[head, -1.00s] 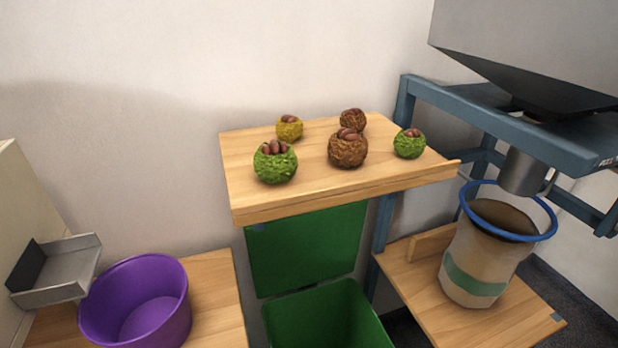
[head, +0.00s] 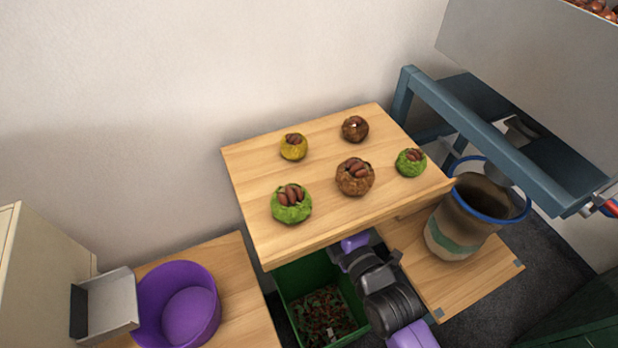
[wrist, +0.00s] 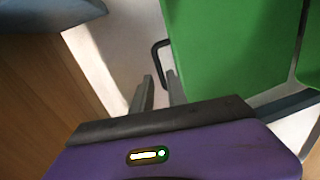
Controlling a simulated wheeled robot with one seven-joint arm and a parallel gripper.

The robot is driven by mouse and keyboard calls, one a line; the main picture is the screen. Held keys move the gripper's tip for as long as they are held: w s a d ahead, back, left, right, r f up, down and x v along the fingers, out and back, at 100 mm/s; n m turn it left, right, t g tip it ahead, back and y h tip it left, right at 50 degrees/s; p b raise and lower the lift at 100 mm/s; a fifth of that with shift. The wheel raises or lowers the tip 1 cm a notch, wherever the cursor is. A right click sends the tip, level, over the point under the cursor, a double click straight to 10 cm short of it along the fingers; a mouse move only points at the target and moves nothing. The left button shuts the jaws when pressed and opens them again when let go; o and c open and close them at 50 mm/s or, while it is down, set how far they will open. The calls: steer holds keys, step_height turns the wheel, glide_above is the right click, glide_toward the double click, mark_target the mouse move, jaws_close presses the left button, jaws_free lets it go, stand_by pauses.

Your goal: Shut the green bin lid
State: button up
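The green bin (head: 352,302) stands below the wooden shelf in the head view, open at the top, with brown and green scraps inside. In the wrist view its green lid (wrist: 225,45) fills the upper right, with a black loop handle (wrist: 154,58) on its left edge. My gripper (wrist: 161,84) is open, its two grey fingers apart, with the fingertips close to the lower end of the handle. I cannot tell whether they touch it. In the head view my arm reaches beneath the shelf at the bin's right side, and the shelf hides the fingertips.
The wooden shelf (head: 330,222) above the bin holds several chestnut burs. A purple tub (head: 210,318) and a metal scoop-like tray (head: 108,305) are at left. A sack with a blue rim (head: 455,232) stands right of my arm, under a blue frame (head: 490,135).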

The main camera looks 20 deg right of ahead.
steer(key=w, duration=0.5)
steer(key=w+f+p, duration=0.1)
steer(key=w, duration=0.1)
steer(key=shift+w, duration=0.35)
jaws_close()
stand_by(1.2)
